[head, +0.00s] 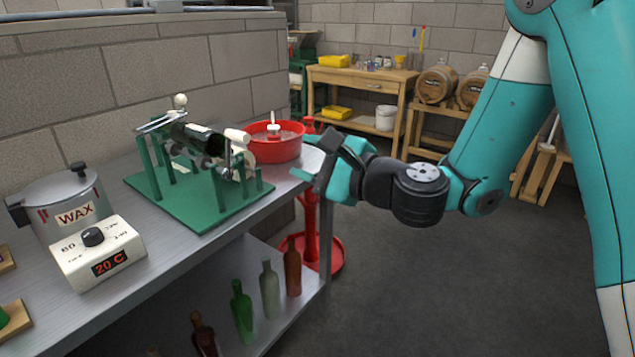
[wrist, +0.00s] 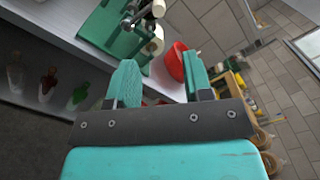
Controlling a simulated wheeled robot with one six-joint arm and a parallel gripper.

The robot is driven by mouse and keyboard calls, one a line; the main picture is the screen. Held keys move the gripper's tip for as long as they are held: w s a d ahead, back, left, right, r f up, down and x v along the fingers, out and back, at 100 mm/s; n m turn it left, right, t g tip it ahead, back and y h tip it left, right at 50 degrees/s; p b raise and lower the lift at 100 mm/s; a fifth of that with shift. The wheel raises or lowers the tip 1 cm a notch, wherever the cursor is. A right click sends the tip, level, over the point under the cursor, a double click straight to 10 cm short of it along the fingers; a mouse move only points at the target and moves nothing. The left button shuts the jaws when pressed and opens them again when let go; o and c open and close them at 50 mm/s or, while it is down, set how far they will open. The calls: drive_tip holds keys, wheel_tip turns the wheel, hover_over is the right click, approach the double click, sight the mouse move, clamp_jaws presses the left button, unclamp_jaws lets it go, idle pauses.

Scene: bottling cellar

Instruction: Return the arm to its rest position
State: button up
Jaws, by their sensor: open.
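My teal arm reaches in from the right in the head view. My gripper (head: 308,174) is at the bench's right edge, just right of the green bottle stand and in front of the red basin. In the wrist view my gripper (wrist: 160,80) shows two teal fingers set wide apart with nothing between them. It is open and empty. A dark bottle (head: 197,138) lies on its side in the green stand (head: 190,215), apart from my gripper.
The metal bench (head: 165,262) carries a wax pot (head: 68,205), a heater control (head: 97,255) and the red basin (head: 275,148). Several bottles stand on its lower shelf. A wooden table (head: 360,78) and barrels (head: 437,84) stand behind. The floor (head: 420,290) below my arm is clear.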

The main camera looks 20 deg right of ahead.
drive_tip(key=shift+s+d, duration=0.4)
drive_tip(key=shift+s, duration=0.15)
drive_tip(key=s+a+r+n+g+p, duration=0.1)
drive_tip(key=s+a+n+g+p, duration=0.1)
drive_tip(key=s+a+n+g, duration=0.45)
drive_tip(key=s+a+r+n+g+p, duration=0.15)
drive_tip(key=s+n+g, duration=0.25)
drive_tip(key=s+n, duration=0.5)
drive_tip(key=s+d+n+g+h+p, duration=0.2)
drive_tip(key=s+d+n+g+h, duration=0.1)
drive_tip(key=s+d+n+h, duration=0.4)
drive_tip(key=d+n, duration=0.2)
drive_tip(key=d, duration=0.1)
drive_tip(key=shift+s+p, duration=0.3)
drive_tip(key=shift+s, duration=0.05)
